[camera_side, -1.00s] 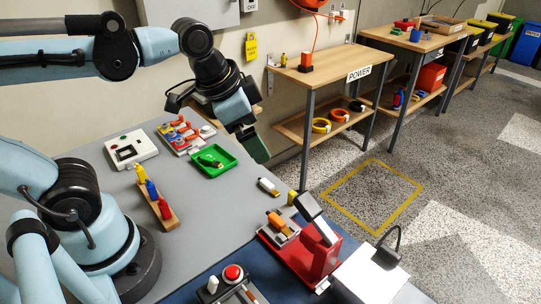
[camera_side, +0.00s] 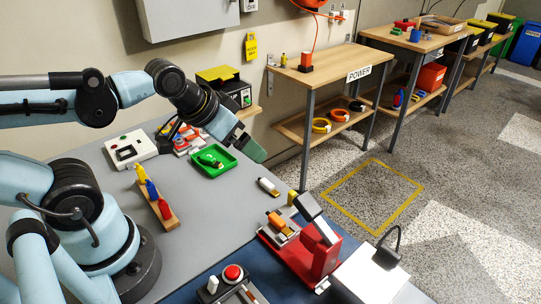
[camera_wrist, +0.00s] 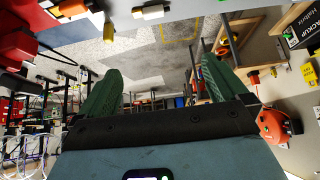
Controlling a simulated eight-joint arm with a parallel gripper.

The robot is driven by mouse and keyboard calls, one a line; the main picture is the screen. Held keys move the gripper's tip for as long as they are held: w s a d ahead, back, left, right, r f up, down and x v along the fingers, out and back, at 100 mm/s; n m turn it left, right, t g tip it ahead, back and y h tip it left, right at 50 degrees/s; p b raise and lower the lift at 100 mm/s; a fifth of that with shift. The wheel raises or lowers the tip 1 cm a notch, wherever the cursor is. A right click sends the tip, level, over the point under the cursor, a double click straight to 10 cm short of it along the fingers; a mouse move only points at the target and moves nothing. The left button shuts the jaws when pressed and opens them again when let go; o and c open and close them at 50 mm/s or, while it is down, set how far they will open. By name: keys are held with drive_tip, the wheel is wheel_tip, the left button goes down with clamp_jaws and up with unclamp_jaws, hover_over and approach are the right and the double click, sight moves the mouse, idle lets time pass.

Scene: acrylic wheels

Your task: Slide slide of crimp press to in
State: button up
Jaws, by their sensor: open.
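The crimp press, a red block (camera_side: 318,256) with a tilted grey lever arm (camera_side: 309,207), stands on the blue mat at the front edge of the bench. On its left is a small grey slide carriage (camera_side: 287,232) holding an orange-tipped piece (camera_side: 279,221). How far in the slide sits is hard to tell. My gripper (camera_side: 250,149) is in the air above the back of the bench, behind and left of the press and well apart from it. In the wrist view its green fingers (camera_wrist: 160,88) are spread with nothing between them.
A green tray (camera_side: 213,161), a wooden block with yellow, blue and red tools (camera_side: 155,198), a white box (camera_side: 131,149) and a small white-and-black piece (camera_side: 268,186) lie on the bench. A black lamp (camera_side: 389,246) stands right.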

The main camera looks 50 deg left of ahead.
idle(0.3)
drive_tip(key=shift+w+d, duration=0.1)
drive_tip(key=c, duration=0.4)
drive_tip(key=shift+w+d+r+g, duration=0.2)
drive_tip(key=shift+w+d+g, duration=0.05)
drive_tip(key=shift+g, duration=0.05)
drive_tip(key=shift+c, duration=1.3)
drive_tip(key=w+d+g, duration=0.1)
drive_tip(key=w+d+r+g, duration=0.1)
drive_tip(key=d, duration=0.1)
drive_tip(key=shift+w+g, duration=0.15)
drive_tip(key=shift+g, duration=0.15)
drive_tip(key=c, duration=0.4)
drive_tip(key=g, duration=0.4)
approach(292, 192)
drive_tip(key=shift+f, duration=5.15)
clamp_jaws()
